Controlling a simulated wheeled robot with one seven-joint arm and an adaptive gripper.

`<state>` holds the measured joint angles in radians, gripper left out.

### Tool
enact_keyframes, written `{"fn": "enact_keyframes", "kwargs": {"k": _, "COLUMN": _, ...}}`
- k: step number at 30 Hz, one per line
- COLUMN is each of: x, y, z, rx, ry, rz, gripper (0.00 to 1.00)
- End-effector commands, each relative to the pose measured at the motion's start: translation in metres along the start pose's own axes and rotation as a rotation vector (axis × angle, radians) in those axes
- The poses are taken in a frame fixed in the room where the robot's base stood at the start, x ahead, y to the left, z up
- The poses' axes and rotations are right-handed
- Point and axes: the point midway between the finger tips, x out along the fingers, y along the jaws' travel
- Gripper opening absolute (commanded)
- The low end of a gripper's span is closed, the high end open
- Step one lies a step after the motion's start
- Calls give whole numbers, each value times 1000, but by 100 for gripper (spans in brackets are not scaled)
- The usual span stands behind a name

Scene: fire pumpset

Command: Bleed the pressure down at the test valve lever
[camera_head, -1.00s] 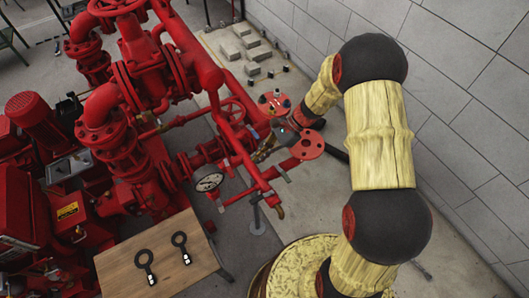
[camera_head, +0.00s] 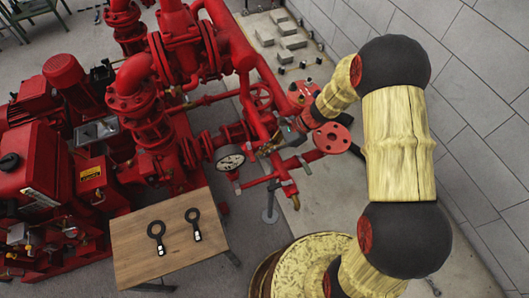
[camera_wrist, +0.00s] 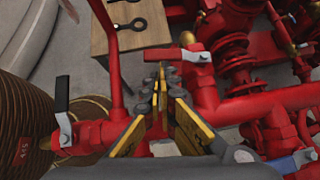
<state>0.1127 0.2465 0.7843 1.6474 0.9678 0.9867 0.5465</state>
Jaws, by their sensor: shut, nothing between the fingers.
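My gripper (camera_wrist: 166,88) points at the red pipework in the wrist view, its fingers close together and empty. A red lever (camera_wrist: 170,54) on a small valve lies just beyond the fingertips; whether they touch it I cannot tell. A black lever (camera_wrist: 62,90) stands upright on another red valve at the left. A blue lever (camera_wrist: 292,163) is at the lower right. No marking shows which one is the test valve lever. In the head view my gripper (camera_head: 291,132) is small and dark, among the thin red pipes right of the round gauge (camera_head: 230,158), its fingers partly hidden.
A wooden table (camera_head: 135,265) with two black ring-shaped tools stands at the front. Large red pumps and pipes (camera_head: 150,120) fill the left. A red flange (camera_head: 332,138) is close right of my gripper. A grey block wall (camera_head: 480,90) bounds the right.

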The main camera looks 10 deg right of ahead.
Motion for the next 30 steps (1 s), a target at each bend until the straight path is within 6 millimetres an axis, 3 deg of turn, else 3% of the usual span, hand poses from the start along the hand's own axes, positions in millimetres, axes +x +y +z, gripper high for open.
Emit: {"fn": "enact_keyframes", "kwargs": {"k": 30, "x": 4, "y": 4, "z": 4, "rx": 134, "ry": 0, "rz": -134, "gripper": 0}}
